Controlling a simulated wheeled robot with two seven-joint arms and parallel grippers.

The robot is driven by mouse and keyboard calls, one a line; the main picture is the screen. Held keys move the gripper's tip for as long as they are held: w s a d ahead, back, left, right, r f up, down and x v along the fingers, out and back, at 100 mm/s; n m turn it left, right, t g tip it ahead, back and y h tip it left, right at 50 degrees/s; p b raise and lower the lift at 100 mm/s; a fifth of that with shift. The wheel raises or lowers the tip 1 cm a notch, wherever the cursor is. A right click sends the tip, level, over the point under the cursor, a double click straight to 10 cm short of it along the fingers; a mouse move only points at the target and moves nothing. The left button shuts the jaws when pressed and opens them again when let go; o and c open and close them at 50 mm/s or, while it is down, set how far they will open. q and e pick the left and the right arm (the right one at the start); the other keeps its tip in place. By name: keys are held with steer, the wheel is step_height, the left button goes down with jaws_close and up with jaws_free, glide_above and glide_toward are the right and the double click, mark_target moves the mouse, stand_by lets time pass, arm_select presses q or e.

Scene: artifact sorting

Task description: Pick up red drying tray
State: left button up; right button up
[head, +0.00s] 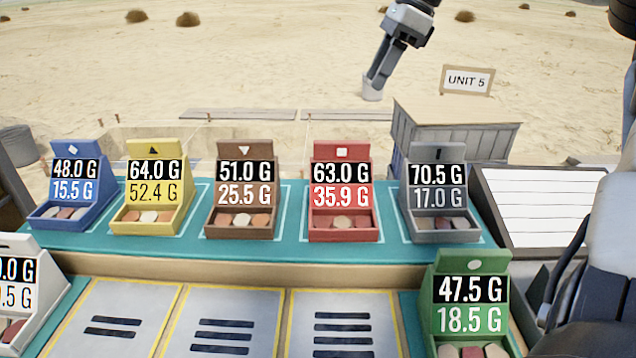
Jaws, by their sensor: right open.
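The red drying tray (342,210) stands upright in the back row on the teal strip, between the brown tray and the grey tray. Its back panel has a white mark and reads 63.0 G and 35.9 G. Several pale and reddish pieces lie in its front bin. My right gripper (374,88) hangs at the top centre, pointing down, in the air above and beyond the red tray and clear of it. It is open, and its fingers overlap from this angle. My left gripper is out of view.
Blue (85,205), yellow (160,206), brown (240,208) and grey (440,212) trays share the back row. A green tray (470,270) stands front right, and a white one (40,255) front left. A wooden crate (460,125) with a UNIT 5 sign stands behind. My arm fills the right edge.

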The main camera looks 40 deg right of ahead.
mark_target(343, 142)
steer(key=x, duration=0.7)
steer(key=b+x, duration=0.1)
steer(key=x, duration=0.7)
steer(key=shift+s+a+f, duration=0.15)
steer(key=shift+a+f, duration=0.1)
steer(key=shift+a, duration=0.05)
steer(key=shift+f+b, duration=0.25)
steer(key=shift+b, duration=0.25)
jaws_close()
